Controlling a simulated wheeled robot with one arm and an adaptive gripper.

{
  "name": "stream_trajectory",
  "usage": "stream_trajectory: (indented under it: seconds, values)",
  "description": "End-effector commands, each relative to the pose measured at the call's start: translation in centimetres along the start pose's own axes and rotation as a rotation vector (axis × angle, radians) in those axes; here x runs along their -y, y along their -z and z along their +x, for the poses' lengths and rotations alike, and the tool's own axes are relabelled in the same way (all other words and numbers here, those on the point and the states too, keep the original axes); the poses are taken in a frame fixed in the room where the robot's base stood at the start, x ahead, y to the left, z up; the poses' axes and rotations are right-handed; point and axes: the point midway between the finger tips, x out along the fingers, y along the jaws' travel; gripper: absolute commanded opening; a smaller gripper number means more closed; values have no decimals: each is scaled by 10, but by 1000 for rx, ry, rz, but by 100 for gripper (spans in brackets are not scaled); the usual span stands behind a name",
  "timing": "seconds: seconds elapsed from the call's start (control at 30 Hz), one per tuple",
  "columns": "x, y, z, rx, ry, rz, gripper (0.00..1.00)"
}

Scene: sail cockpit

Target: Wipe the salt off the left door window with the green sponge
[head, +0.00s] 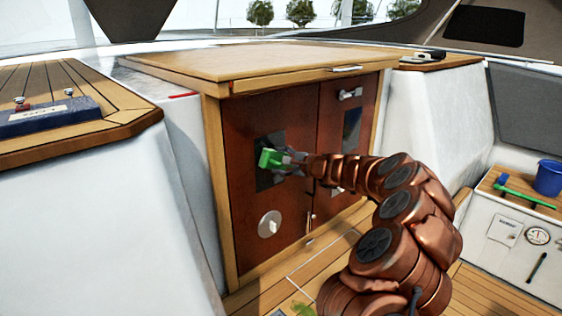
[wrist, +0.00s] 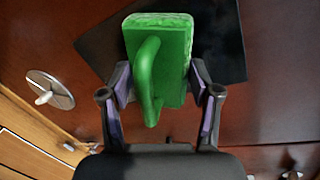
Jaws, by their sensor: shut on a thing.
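My gripper (head: 292,166) is shut on the green sponge (head: 270,158), a block with a handle, in front of the left door (head: 240,200). In the wrist view the sponge (wrist: 170,50) sits between the two fingers (wrist: 160,95) and its handle faces the camera. The dark left door window (head: 268,180) is partly covered by the sponge and gripper. The window (wrist: 220,45) also shows behind the sponge in the wrist view. I cannot tell whether the sponge touches the glass, and no salt can be made out on the visible part.
The right door has its own dark window (head: 351,130) and a latch (head: 350,94). A round metal knob (head: 269,223) sits low on the left door. A blue bucket (head: 550,177) and a green-handled tool (head: 522,192) are on the right ledge. A wooden top (head: 250,62) overhangs the doors.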

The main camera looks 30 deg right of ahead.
Motion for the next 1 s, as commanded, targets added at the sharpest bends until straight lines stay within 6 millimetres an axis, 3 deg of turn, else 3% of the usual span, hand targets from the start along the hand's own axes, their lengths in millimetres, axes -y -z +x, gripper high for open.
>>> stream_trajectory:
  seconds: [0.4,0.67,1.0]
  values:
    - [-29,13,7,1,0,0,34]
    - [-34,16,8,0,0,0,34]
    - [-56,26,14,0,0,1,34]
